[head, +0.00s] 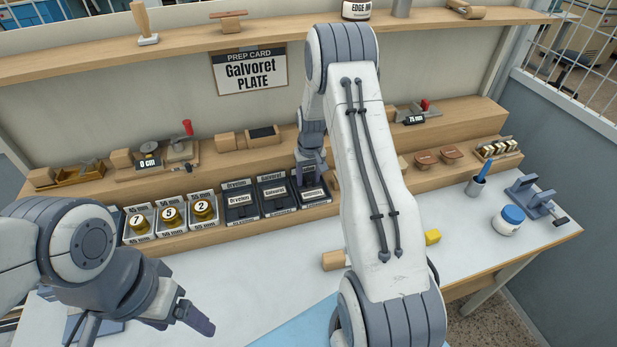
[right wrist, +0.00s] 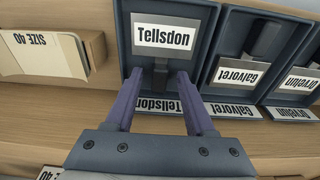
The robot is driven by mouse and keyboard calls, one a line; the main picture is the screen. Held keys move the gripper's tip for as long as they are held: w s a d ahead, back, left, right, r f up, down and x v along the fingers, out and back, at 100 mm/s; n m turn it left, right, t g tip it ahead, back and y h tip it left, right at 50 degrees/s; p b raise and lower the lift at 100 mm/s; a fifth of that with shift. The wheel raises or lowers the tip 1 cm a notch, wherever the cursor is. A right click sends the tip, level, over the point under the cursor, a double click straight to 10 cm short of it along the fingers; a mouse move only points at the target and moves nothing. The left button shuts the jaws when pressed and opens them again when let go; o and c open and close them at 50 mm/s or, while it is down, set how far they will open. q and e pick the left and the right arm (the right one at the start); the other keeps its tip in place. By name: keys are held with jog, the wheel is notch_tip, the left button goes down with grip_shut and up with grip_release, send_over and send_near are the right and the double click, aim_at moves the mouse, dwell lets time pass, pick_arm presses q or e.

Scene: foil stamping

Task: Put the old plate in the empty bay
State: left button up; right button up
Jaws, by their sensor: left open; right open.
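In the head view this gripper (head: 312,180) is over the rightmost dark bay. The Galvoret plate (right wrist: 240,71) sits in the bay beside it, and the Orvelun bay (right wrist: 292,114) also holds a labelled plate. My left gripper (head: 196,318) is open and empty above the table at lower left.
A prep card (head: 249,70) on the back wall reads Galvoret plate. Trays with numbered brass pieces (head: 169,217) stand left of the bays. My right arm hides the table's middle; clear table lies below the bays.

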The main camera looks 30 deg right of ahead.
aim_at(310, 188)
jog(key=shift+r, duration=0.55)
notch_tip(310, 188, up, 11)
jog(key=s+b, duration=0.1)
jog(key=b, duration=0.1)
jog(key=s+a+r+n, duration=0.2)
jog(key=s+a, duration=0.2)
jog(key=a, duration=0.4)
jog(key=s+a+r+n+y, duration=0.15)
jog(key=s+a, duration=0.25)
jog(key=a, duration=0.4)
jog(key=s+a+r+n+h, duration=0.1)
jog(key=s+a+r+n, duration=0.2)
jog(key=a, duration=0.5)
pick_arm(q)
notch_tip(310, 188, down, 2)
jog(key=shift+f, duration=0.1)
pick_arm(e)
jog(key=s+a+n, duration=0.2)
jog(key=s+a, duration=0.1)
jog(key=s, duration=0.7)
jog(key=s+a+n+g, duration=0.1)
jog(key=s+a, duration=0.2)
jog(key=s, duration=0.7)
jog(key=shift+a+f+n+y, duration=0.15)
jog(key=shift+a+n+y, duration=0.1)
jog(key=shift+n+y, duration=0.15)
pick_arm(q)
jog(key=shift+c, duration=0.4)
